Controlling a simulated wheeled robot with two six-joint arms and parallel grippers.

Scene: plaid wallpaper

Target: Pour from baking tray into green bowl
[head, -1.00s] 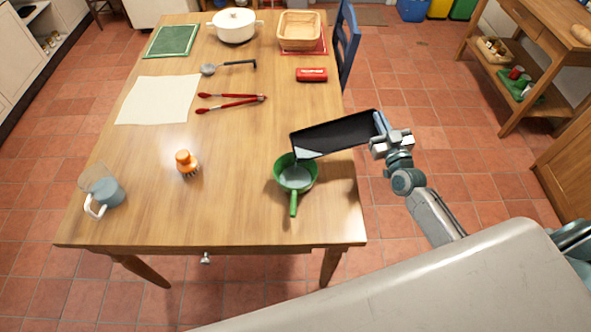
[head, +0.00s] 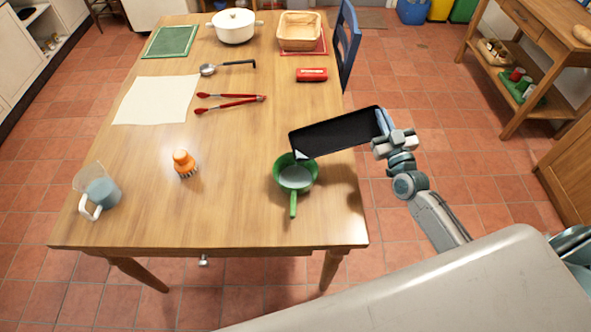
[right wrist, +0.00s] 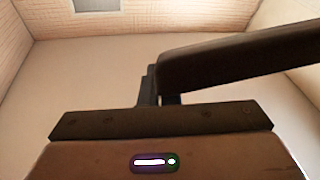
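The dark baking tray (head: 338,134) is held tilted above the table's right edge, its low left corner over the green bowl (head: 309,181). A small pale patch lies at that low corner. The green bowl has a handle pointing to the front and holds a pale bluish liquid. My right gripper (head: 383,130) is shut on the tray's right end. The right wrist view shows the gripper's fingers (right wrist: 160,88) at the dark tray edge (right wrist: 240,58). My left gripper is not in view.
On the wooden table (head: 235,215) stand a measuring jug (head: 101,192), an orange brush (head: 184,163), red tongs (head: 232,104), a ladle (head: 228,67), a white sheet (head: 157,100), a red case (head: 311,74), a white pot (head: 235,26) and a basket (head: 299,31). The table's front middle is clear.

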